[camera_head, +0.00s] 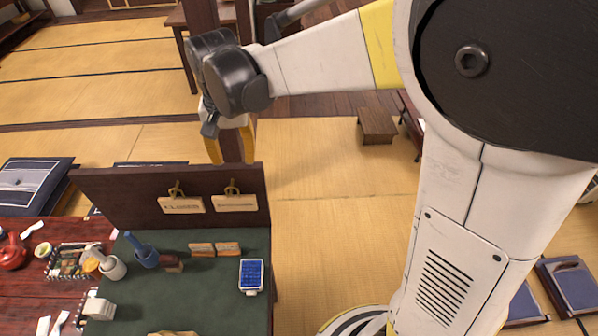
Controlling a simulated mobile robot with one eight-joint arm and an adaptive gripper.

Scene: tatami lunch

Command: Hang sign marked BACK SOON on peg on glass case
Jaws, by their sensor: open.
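Two pale wooden signs hang side by side on brass pegs on a dark upright board (110,195). The left sign (181,205) seems to read CLOSED; the lettering on the right sign (235,203) is too small to read. I cannot tell which sign is marked BACK SOON. My gripper (230,158) is open and empty, with its yellow fingers pointing down. In the picture it is above the board's top edge, apart from both signs. I cannot make out the glass case or its peg in this view.
A green-topped counter (200,295) before the board holds a blue-faced device (251,274), small wooden blocks (214,249) and a blue pestle-like object (145,250). A red table (25,275) with dishes adjoins at left.

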